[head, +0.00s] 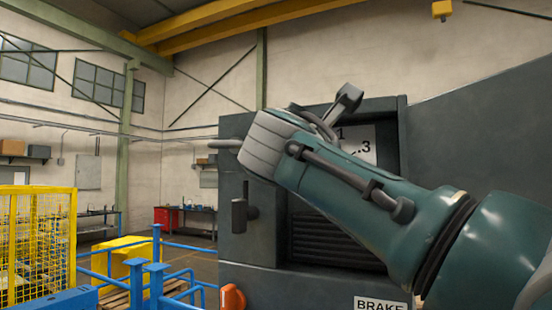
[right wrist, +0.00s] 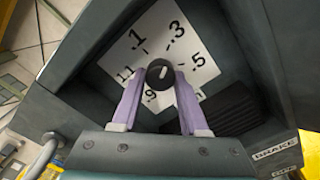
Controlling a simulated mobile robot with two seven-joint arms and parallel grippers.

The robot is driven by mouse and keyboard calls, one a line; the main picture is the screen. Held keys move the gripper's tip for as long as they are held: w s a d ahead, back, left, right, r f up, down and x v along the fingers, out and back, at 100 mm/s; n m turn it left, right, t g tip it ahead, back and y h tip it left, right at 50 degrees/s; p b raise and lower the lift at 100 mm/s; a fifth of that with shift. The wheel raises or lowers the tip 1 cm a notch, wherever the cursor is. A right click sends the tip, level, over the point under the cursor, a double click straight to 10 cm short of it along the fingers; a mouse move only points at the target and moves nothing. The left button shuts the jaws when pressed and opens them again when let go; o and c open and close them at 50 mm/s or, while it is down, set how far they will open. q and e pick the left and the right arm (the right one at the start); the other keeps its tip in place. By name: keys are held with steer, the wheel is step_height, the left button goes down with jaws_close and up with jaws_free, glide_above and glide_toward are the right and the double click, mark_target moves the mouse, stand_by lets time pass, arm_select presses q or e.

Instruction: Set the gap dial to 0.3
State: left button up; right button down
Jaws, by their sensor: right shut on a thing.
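The gap dial is a white numbered plate (right wrist: 194,45) with a dark round knob (right wrist: 160,74) in its middle. A short white mark on the knob points up and slightly right, roughly toward .3; the exact setting is hard to tell. My right gripper (right wrist: 159,76) is shut on the knob, with a pale purple finger on each side. In the head view my right arm covers most of the plate (head: 366,150). My left gripper is not in view.
The dial sits in a recess of a dark grey machine cabinet (head: 255,248). A black lever handle (head: 239,214) sticks out on the left of the recess. A BRAKE label (head: 381,304) and an orange part (head: 232,297) are lower down. Blue rails (head: 155,270) and a yellow cage (head: 38,240) stand left.

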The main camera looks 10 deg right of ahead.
stand_by(0.3)
steer(key=shift+c, duration=2.1)
jaws_free()
steer(key=b+v, duration=0.8)
steer(key=v, duration=0.2)
